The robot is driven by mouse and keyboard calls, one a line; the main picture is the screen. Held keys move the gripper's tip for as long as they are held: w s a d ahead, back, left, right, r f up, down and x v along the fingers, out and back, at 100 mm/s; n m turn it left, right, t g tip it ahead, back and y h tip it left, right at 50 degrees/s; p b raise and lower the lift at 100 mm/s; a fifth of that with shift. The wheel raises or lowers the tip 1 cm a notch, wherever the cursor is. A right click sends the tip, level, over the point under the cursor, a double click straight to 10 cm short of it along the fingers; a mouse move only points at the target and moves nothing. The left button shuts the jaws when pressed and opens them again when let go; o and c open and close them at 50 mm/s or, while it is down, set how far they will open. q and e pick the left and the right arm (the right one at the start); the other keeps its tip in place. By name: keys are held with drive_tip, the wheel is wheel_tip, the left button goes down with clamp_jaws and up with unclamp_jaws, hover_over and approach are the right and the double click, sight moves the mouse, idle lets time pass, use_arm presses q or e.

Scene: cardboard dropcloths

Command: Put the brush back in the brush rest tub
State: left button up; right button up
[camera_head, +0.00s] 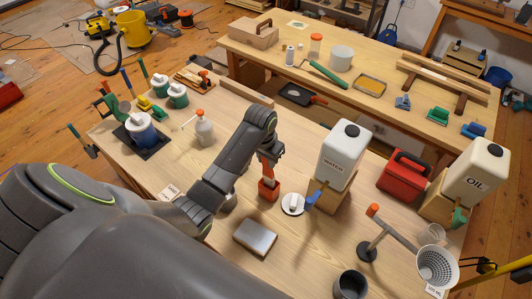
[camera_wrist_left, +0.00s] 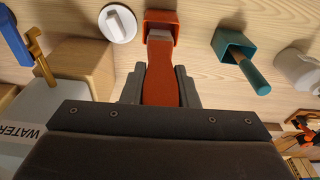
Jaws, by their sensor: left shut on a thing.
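My left gripper (camera_head: 270,150) is shut on the brush (camera_head: 267,166), which has an orange-red handle. In the left wrist view the handle (camera_wrist_left: 161,82) sits between the two dark fingers (camera_wrist_left: 160,90). An orange-red square tub (camera_head: 268,190) stands on the bench just below the brush. In the wrist view the brush's pale ferrule reaches the opening of this tub (camera_wrist_left: 174,22). The brush's far end is hidden there, and I cannot tell how deep it goes. My right gripper is not in view.
A white disc with a knob (camera_head: 293,204) and the WATER jug (camera_head: 342,155) on its wooden stand are close on the right. A grey block (camera_head: 255,237) lies in front.

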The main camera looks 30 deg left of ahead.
sight(267, 176)
use_arm(q)
drive_tip(key=shift+a+f+b, duration=0.1)
drive_tip(key=shift+f+b, duration=0.85)
drive_tip(key=shift+f, duration=1.8)
drive_tip(key=o, duration=1.1)
drive_tip(key=shift+o, duration=0.6)
drive_tip(key=o, duration=0.4)
drive_tip(key=shift+r, duration=0.1)
